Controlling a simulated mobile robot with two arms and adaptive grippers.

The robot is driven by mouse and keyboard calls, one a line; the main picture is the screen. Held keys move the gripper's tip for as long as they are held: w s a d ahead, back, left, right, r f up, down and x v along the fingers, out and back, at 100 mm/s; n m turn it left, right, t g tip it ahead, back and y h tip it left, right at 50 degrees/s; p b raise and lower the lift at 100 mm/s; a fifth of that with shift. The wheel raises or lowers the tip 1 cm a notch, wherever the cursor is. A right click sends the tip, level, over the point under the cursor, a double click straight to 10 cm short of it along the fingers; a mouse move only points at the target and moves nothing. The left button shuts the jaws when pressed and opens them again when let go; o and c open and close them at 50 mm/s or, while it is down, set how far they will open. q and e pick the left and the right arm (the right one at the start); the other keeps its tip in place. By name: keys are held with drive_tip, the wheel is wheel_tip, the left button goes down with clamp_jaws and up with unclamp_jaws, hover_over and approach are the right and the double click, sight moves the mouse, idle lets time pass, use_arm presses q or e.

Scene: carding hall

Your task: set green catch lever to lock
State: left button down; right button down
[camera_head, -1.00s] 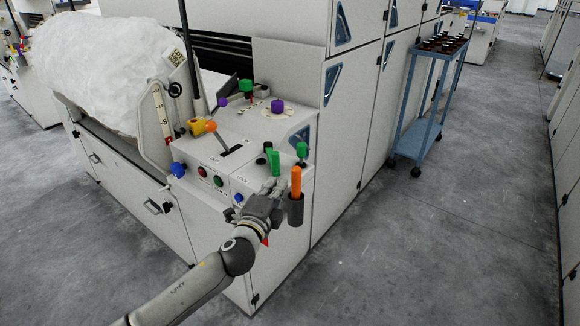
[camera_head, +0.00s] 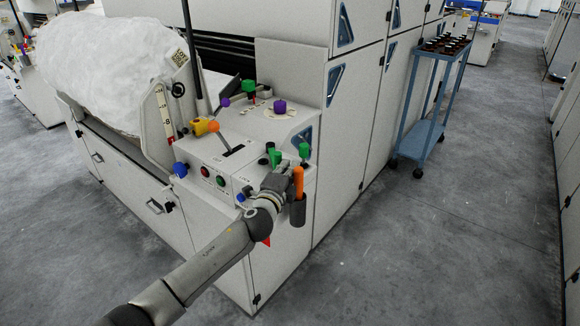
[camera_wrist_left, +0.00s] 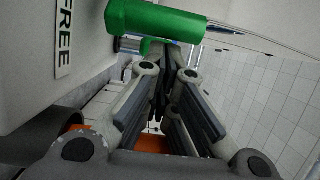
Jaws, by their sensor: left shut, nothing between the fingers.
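I cannot tell for sure which is the catch lever. My left gripper (camera_head: 277,174) is at the panel's front edge, just below the left green handle. In the left wrist view a green handle (camera_wrist_left: 155,20) lies across the top, close beyond my shut, empty fingers (camera_wrist_left: 166,80). Whether they touch it is unclear. My right gripper is not in view.
An orange handle (camera_head: 298,181) in a dark holder (camera_head: 298,212) is close right of my gripper. A blue trolley (camera_head: 417,140) stands right; the floor there is clear.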

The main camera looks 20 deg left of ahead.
use_arm(q)
drive_tip(key=shift+w, duration=0.55)
